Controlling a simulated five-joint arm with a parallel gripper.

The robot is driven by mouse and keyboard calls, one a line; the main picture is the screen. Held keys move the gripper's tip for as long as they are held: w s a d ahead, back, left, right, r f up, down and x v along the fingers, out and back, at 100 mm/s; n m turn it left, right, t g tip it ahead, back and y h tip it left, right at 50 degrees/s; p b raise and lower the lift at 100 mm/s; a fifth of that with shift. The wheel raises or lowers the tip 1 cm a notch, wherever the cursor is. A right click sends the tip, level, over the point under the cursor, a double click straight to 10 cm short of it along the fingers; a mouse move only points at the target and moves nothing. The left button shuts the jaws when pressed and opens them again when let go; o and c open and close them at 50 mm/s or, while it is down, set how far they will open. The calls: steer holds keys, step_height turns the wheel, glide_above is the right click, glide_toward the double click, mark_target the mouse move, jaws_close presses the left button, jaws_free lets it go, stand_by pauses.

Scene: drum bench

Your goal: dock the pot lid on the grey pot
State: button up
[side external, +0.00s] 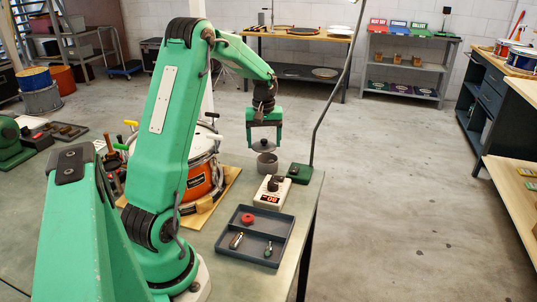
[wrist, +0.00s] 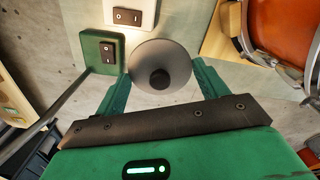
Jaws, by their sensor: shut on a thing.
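The pot lid (side external: 263,146) is a dark disc with a knob, held between the green fingers of my gripper (side external: 264,139) in the side view. The small grey pot (side external: 267,165) stands on the bench directly below, with the lid close over its rim and seemingly a little to the left. A small gap seems to show between them, but contact is hard to judge. In the wrist view, the grey round lid (wrist: 150,58) with its dark knob lies between the fingertips of my gripper (wrist: 160,77). The lid hides the pot there.
A green switch box (side external: 299,173) with a lamp stem stands right of the pot. An orange drum (side external: 200,180) on a wooden board stands to the left.

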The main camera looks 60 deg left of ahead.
mark_target(267, 150)
stand_by(0.3)
steer(key=shift+w+a+r, duration=0.2)
steer(key=shift+w+a, duration=1.1)
steer(key=shift+f, duration=0.1)
steer(key=shift+f, duration=2.8)
steer(key=shift+f, duration=0.55)
steer(key=o, duration=0.7)
steer(key=shift+c, duration=0.2)
steer(key=shift+r, duration=0.1)
steer(key=shift+s+d+r, duration=0.1)
steer(key=shift+r, duration=2.6)
steer(key=shift+s+r, duration=0.1)
steer(key=shift+r, duration=2.6)
